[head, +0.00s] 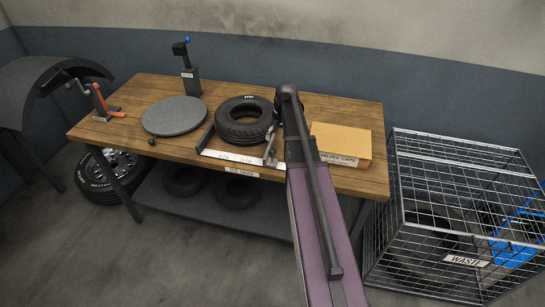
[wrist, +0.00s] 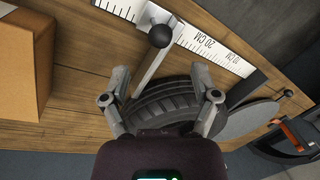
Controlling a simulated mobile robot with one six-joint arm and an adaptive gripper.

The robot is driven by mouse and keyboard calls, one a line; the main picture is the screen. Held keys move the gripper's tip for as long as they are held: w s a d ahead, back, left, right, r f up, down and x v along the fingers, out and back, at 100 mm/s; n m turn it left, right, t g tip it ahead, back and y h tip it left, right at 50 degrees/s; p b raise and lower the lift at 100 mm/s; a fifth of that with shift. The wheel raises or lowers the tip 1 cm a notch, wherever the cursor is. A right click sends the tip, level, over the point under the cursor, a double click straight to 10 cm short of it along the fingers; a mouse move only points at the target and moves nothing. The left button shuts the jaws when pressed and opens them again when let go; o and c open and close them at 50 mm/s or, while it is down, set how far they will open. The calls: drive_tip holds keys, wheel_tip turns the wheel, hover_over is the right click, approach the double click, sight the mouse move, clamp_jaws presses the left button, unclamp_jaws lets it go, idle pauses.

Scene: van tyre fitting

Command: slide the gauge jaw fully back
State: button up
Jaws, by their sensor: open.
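The gauge's white ruler (head: 230,157) lies along the bench's front edge; it also shows in the wrist view (wrist: 205,45). Its dark fixed jaw (head: 205,137) stands at the left end in the head view. The sliding gauge jaw (wrist: 149,68) is a pale grey bar with a black ball knob (wrist: 160,36). A black tyre (head: 243,120) lies flat behind the ruler, between the jaws. My gripper (wrist: 162,96) is open and empty above the tyre, its fingers spread. The knob lies beyond the fingertips in the wrist view. I cannot tell whether the sliding jaw touches the tyre.
A cardboard box (head: 341,144) stands on the bench right of the gauge. A round grey plate (head: 174,116) and a blue-handled post (head: 188,70) are to the left. A wire waste cage (head: 455,215) stands right of the bench (head: 130,100).

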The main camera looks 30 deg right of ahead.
sight(272, 152)
drive_tip(key=shift+w+a+f+b, duration=0.1)
drive_tip(key=shift+a+f+b, duration=0.15)
drive_tip(key=shift+f+b, duration=1)
drive_tip(key=shift+s+a+f+b, duration=0.1)
drive_tip(key=shift+a+f+b, duration=0.15)
drive_tip(key=shift+f+b, duration=1)
drive_tip(key=shift+w+a+f+b, duration=0.1)
drive_tip(key=shift+a+f+b, duration=0.15)
drive_tip(key=shift+f+b, duration=1)
drive_tip(key=shift+f, duration=0.15)
clamp_jaws()
